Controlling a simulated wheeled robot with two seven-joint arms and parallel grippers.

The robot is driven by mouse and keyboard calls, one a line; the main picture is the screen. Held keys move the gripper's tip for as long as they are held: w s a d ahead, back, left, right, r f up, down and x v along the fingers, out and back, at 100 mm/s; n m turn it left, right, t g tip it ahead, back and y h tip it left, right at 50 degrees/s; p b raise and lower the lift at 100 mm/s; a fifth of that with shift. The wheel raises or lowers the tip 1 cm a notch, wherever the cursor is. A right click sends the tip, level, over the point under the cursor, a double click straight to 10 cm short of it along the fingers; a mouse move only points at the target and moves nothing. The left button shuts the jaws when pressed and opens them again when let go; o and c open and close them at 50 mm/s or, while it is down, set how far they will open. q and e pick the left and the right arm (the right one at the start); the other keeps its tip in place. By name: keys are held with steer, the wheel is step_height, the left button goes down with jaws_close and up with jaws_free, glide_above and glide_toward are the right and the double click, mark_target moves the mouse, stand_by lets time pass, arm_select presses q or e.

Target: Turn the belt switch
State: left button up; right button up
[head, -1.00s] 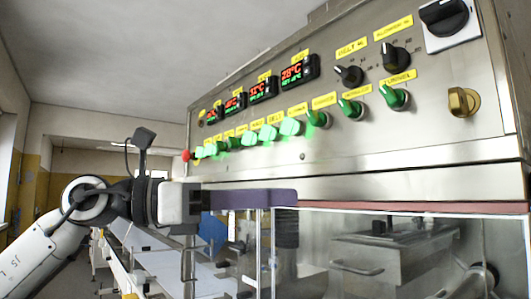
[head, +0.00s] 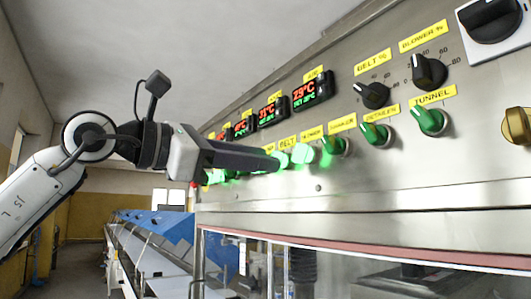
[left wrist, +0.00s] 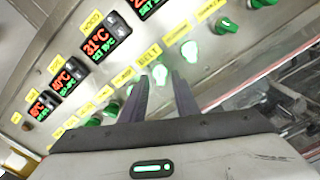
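The belt switch (head: 282,159) is a lit green knob under a yellow BELT label in the row on the steel panel. It also shows in the left wrist view (left wrist: 160,74), upright between the tips of two dark fingers. My left gripper (head: 270,162) reaches in from the left with its fingertips close to the switch. The fingers are open with a gap between them. I cannot tell whether they touch the knob. My right gripper is not in view.
A second lit green switch (head: 303,154) sits just right of the belt switch, with unlit green switches (head: 375,135) beyond. Red and green temperature displays (head: 311,91) and a black BELT % dial (head: 373,95) are above. A long conveyor (head: 150,262) runs away at lower left.

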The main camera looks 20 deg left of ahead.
arm_select(q)
steer(key=shift+x, duration=1.05)
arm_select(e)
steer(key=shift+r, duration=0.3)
arm_select(q)
steer(key=shift+c, duration=0.3)
jaws_close()
